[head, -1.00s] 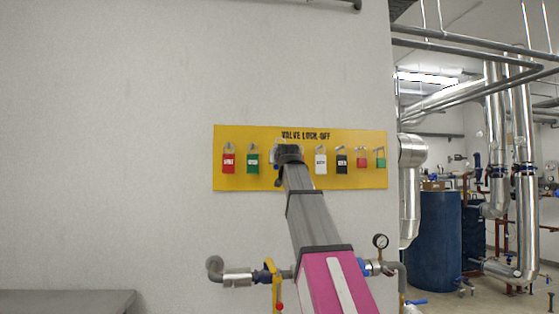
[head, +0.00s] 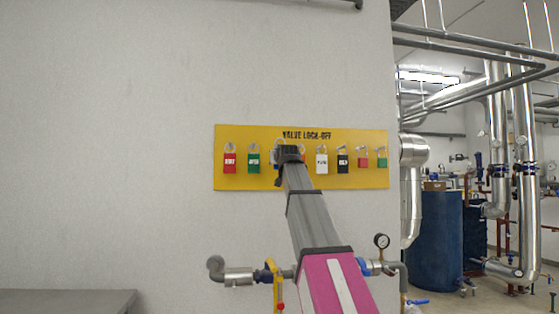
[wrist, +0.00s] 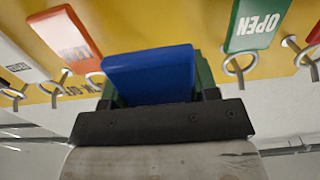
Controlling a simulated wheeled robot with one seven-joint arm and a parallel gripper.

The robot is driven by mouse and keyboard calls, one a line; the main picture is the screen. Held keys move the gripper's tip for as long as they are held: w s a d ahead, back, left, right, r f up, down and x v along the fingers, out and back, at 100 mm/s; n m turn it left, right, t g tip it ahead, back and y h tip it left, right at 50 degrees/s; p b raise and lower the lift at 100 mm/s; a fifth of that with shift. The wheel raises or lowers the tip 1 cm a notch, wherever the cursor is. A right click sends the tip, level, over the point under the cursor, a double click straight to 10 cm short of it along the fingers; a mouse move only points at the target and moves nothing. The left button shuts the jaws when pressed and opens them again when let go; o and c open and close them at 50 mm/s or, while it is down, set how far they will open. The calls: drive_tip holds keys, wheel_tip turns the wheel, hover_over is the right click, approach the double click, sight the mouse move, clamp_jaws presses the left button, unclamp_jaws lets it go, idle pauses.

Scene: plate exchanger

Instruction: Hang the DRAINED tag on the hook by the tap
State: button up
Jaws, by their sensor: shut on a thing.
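My gripper (head: 289,152) is at the yellow lock-off board, in the gap between a green tag and an orange tag. In the wrist view my gripper (wrist: 152,98) is shut on a blue tag (wrist: 148,72). No lettering shows on the blue tag's visible face, and the head view hides most of it behind my gripper. Below the board, a tap with a yellow handle (head: 270,276) sits on a grey pipe. I cannot make out a hook beside the tap; my arm covers part of that pipe.
The yellow board (head: 230,182) holds several other tags, among them a red tag (head: 230,163), the green OPEN tag (wrist: 255,25), the orange tag (wrist: 65,38) and a white tag (head: 322,163). A pressure gauge (head: 382,241) stands right of my arm. The wall left of the board is clear.

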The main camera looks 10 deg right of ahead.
drive_tip(key=w, duration=0.7)
idle(2.2)
idle(0.4)
drive_tip(key=s, duration=0.8)
drive_tip(key=shift+r, duration=0.2)
idle(1.0)
idle(0.7)
drive_tip(key=shift+f, duration=0.1)
